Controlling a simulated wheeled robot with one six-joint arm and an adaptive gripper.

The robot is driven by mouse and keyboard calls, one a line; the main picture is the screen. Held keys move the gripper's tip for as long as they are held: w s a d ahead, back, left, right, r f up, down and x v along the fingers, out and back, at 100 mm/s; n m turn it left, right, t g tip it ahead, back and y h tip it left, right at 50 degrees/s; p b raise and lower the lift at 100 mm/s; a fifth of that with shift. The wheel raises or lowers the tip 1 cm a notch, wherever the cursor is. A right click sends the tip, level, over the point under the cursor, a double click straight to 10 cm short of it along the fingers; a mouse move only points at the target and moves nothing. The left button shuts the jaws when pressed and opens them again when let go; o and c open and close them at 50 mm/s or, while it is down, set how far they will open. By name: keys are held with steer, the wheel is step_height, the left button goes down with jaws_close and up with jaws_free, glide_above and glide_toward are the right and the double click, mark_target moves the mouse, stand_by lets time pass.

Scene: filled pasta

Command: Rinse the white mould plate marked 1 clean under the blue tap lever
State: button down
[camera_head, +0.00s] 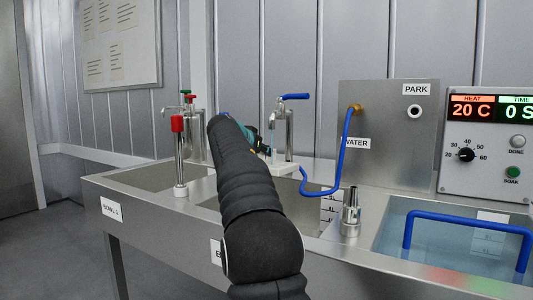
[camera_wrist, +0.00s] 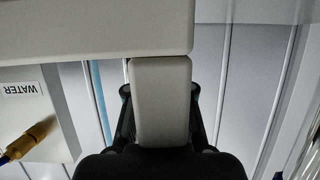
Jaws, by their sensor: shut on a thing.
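The white mould plate fills the top of the wrist view (camera_wrist: 90,28), with a pale tab (camera_wrist: 160,100) running down between the fingers. My gripper (camera_wrist: 160,115) is shut on that tab. In the head view, my gripper (camera_head: 262,150) is partly hidden behind my arm, and a white edge of the plate (camera_head: 280,167) shows just past it. The blue tap lever (camera_head: 295,97) sits on a steel tap above the plate. A thin pale-blue streak, which looks like running water, shows below the spout and in the wrist view (camera_wrist: 100,95). No number or dirt is visible on the plate.
Taps with green and red tops (camera_head: 186,93) stand to the left, with a red-topped post (camera_head: 178,125) nearer. A blue hose (camera_head: 345,150) hangs from the panel marked WATER. A water bath with a blue handle (camera_head: 465,222) and a steel nozzle (camera_head: 351,212) are at right.

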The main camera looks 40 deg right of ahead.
steer(key=shift+a+r, duration=0.1)
steer(key=shift+a, duration=0.3)
steer(key=shift+s+a+b, duration=0.1)
steer(key=shift+a+b, duration=0.25)
steer(key=shift+a, duration=0.1)
stand_by(1.3)
steer(key=shift+s+a+r+b, duration=0.1)
steer(key=shift+s+a+b, duration=0.2)
steer(key=shift+s+b, duration=0.3)
steer(key=shift+s+a+r+b, duration=0.1)
steer(key=shift+s+a+b, duration=0.2)
steer(key=shift+s+b, duration=0.2)
steer(key=s+a+r+b, duration=0.1)
steer(key=s+a+b, duration=0.3)
steer(key=s, duration=0.4)
steer(key=shift+a+r+b, duration=0.3)
steer(key=shift+a+b, duration=0.05)
steer(key=shift+b, duration=0.15)
steer(key=shift+s, duration=0.1)
stand_by(0.8)
steer(key=w+d+p, duration=0.1)
steer(key=w, duration=0.1)
steer(key=w+d+p, duration=0.2)
steer(key=w, duration=0.1)
steer(key=shift+w+d+f+p, duration=0.1)
steer(key=shift+w+f+p, duration=0.2)
steer(key=shift+f+p, duration=0.1)
steer(key=shift+w+d+f, duration=0.2)
steer(key=shift+w+d, duration=0.05)
steer(key=shift+w, duration=0.2)
